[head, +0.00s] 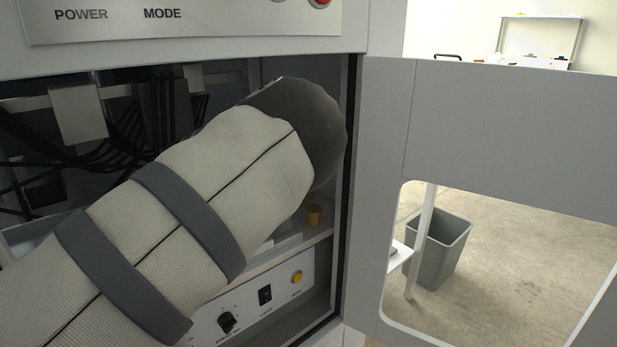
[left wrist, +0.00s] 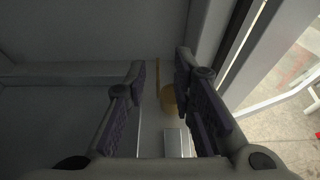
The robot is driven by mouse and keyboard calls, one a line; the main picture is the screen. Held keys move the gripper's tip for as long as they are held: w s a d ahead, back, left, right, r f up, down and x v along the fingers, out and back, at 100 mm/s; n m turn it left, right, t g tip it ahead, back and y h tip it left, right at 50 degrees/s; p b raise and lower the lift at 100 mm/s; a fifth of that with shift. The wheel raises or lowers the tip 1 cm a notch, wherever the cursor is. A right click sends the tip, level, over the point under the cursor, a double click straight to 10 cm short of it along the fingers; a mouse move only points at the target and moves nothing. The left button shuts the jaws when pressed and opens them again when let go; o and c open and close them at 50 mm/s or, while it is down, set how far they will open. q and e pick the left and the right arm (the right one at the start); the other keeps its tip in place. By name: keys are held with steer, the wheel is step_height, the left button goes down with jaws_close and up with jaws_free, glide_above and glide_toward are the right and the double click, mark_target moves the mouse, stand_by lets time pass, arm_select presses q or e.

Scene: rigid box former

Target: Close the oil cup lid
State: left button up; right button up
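The oil cup is a small amber cup (head: 314,215) on the ledge inside the open cabinet, just below my left wrist in the head view. In the left wrist view the amber cup (left wrist: 169,100) shows between the fingers, partly covered by the right-hand finger. A thin tan strip (left wrist: 157,72) beside it looks like the lid standing open on edge. My left gripper (left wrist: 161,75) is open, its fingers apart with nothing held. Its fingers are hidden behind my arm in the head view. I cannot tell whether a finger touches the lid. My right gripper is not in view.
Cables fill the cabinet's left interior. A lower panel has a yellow button (head: 297,277), a switch (head: 265,295) and a black knob (head: 227,322). The open cabinet door (head: 510,130) stands at the right, close to my wrist. A grey bin (head: 440,250) shows through its window.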

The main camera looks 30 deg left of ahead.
arm_select(q)
steer(key=x, duration=0.5)
steer(key=shift+a+f, duration=0.1)
steer(key=shift+c, duration=0.5)
jaws_close()
steer(key=shift+s+d+m+y, duration=0.1)
steer(key=shift+d+m+y, duration=0.3)
steer(key=shift+m, duration=0.1)
steer(key=shift+o, duration=0.5)
jaws_free()
steer(key=shift+a, duration=0.1)
